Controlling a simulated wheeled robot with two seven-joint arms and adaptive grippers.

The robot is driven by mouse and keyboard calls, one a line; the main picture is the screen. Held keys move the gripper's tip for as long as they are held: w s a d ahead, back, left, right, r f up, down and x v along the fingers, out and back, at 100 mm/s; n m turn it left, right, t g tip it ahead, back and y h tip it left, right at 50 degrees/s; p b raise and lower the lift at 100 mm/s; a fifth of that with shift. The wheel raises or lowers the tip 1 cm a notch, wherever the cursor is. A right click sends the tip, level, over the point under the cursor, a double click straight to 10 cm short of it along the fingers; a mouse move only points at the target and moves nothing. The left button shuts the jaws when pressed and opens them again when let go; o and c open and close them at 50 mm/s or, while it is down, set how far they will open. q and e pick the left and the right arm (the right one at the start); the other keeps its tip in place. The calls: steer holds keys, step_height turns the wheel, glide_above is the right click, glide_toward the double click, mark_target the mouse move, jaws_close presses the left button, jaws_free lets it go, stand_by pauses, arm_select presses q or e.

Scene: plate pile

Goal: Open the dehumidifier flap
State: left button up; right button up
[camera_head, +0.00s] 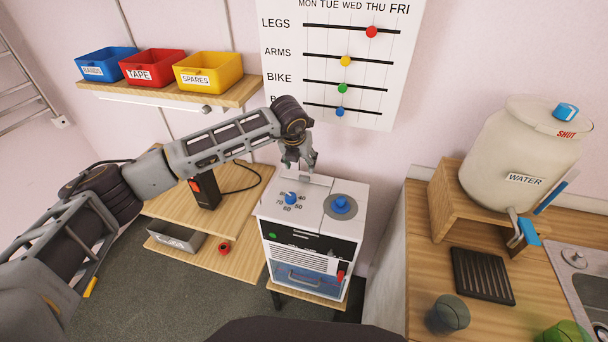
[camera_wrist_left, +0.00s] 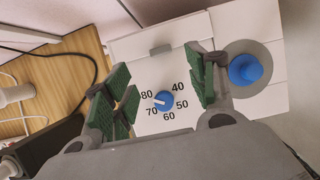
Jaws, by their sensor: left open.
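The dehumidifier (camera_head: 300,245) is a white box on a low wooden stand, with a dark strip and a blue-tinted window on its front. Its top has a blue dial (camera_head: 291,198) marked with numbers and a blue knob (camera_head: 341,204) on a grey disc. Both also show in the wrist view, the dial (camera_wrist_left: 164,101) and the knob (camera_wrist_left: 245,69). A small grey tab (camera_wrist_left: 160,49) sits near the top's back edge. Which panel is the flap, I cannot tell for certain; the top looks flat. My left gripper (camera_head: 300,162) is open and empty above the top's back part.
A wall shelf (camera_head: 170,92) holds blue, red and yellow bins. A slider chart (camera_head: 345,60) hangs behind the dehumidifier. A wooden side table (camera_head: 225,215) stands left. The counter (camera_head: 440,220) at right carries a water jug (camera_head: 525,150), a dark rack (camera_head: 483,276) and cups.

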mark_target(304, 176)
arm_select(q)
steer(key=shift+p+x, duration=0.7)
steer(key=shift+x, duration=4.4)
steer(key=c, duration=1)
